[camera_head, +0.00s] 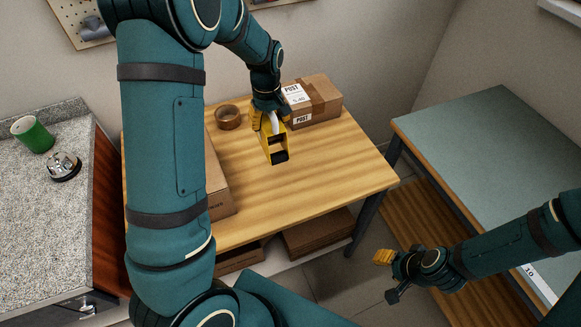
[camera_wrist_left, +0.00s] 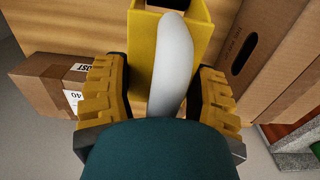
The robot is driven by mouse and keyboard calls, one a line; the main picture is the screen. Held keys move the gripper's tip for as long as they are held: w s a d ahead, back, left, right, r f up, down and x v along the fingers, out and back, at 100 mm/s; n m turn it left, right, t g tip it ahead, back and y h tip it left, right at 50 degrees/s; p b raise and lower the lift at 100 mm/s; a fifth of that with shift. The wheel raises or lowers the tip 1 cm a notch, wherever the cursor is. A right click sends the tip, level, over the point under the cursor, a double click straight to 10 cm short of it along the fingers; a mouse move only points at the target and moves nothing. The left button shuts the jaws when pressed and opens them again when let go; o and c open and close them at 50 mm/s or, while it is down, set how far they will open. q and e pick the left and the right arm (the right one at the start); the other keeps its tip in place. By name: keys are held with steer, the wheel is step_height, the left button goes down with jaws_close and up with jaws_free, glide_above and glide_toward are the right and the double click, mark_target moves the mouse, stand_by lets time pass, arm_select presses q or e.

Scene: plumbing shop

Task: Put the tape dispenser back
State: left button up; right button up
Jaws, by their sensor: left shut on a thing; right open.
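The tape dispenser (camera_head: 272,148) is yellow with a pale handle and dark openings, and is at the middle of the wooden table. My left gripper (camera_head: 268,116) is shut on its handle from above. In the left wrist view the white handle (camera_wrist_left: 170,62) stands between the two yellow fingers, with the yellow body (camera_wrist_left: 143,45) beyond. I cannot tell whether the dispenser touches the table. My right gripper (camera_head: 384,274) is open and empty, low in front of the table's right side.
A roll of brown tape (camera_head: 228,117) lies left of the dispenser. A taped parcel (camera_head: 322,101) stands behind right. An open carton (camera_head: 218,184) is at the table's left, partly behind my arm. The table's (camera_head: 322,178) front right is clear. A green-topped bench (camera_head: 480,135) stands right.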

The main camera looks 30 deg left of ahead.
mark_target(272, 144)
arm_select(q)
step_height(272, 144, down, 10)
steer(key=shift+f+b, duration=0.1)
steer(key=shift+b, duration=0.4)
steer(key=shift+s, duration=0.1)
steer(key=o, duration=1.2)
steer(key=shift+f, duration=0.1)
steer(key=shift+o, duration=0.2)
